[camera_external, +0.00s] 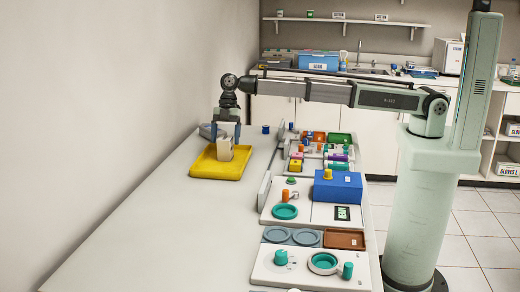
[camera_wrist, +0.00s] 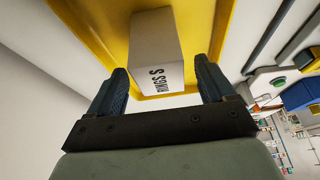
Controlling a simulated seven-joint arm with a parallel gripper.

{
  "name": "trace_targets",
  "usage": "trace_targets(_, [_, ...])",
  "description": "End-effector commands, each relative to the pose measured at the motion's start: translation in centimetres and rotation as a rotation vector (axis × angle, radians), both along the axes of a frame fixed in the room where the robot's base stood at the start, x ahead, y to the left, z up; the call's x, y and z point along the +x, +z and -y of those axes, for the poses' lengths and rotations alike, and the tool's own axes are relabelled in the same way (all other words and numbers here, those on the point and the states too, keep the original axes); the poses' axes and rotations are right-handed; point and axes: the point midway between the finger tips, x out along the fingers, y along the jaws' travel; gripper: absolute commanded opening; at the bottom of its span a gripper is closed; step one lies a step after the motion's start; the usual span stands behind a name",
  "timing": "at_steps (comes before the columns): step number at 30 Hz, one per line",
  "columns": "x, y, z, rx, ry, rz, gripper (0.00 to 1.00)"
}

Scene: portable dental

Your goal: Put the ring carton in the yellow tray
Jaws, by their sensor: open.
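The ring carton (camera_wrist: 155,45) is a pale box with "RINGS S" printed on one face. In the external view the carton (camera_external: 225,149) stands upright, a little tilted, within the outline of the yellow tray (camera_external: 205,172). The yellow tray (camera_wrist: 115,35) lies behind the carton in the wrist view. My gripper (camera_external: 226,131) is above the tray at the carton's upper end. In the wrist view my gripper (camera_wrist: 160,85) is open, its dark fingers apart on either side of the carton's near end. I cannot tell whether the carton's base rests on the tray floor.
The white table (camera_external: 150,230) is clear in front of the tray. To the right stand a blue box (camera_external: 337,187), a teal ring dish (camera_external: 284,212) and a brown tray (camera_external: 344,240). Several small colored parts sit farther back. A wall is close on the left.

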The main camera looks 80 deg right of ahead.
Motion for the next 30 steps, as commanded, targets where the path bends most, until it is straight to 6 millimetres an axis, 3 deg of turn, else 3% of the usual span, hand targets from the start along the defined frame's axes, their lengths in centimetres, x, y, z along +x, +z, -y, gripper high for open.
trace_targets(9, [0.1, 5.6, 2.3, 0.001, 0.0, 0.001, 0.83])
trace_targets(15, [0.1, 7.6, 3.2, 0.001, 0.0, 0.001, 0.83])
trace_targets(30, [0.0, 8.2, 3.4, 0.0, 0.0, 0.001, 0.83])
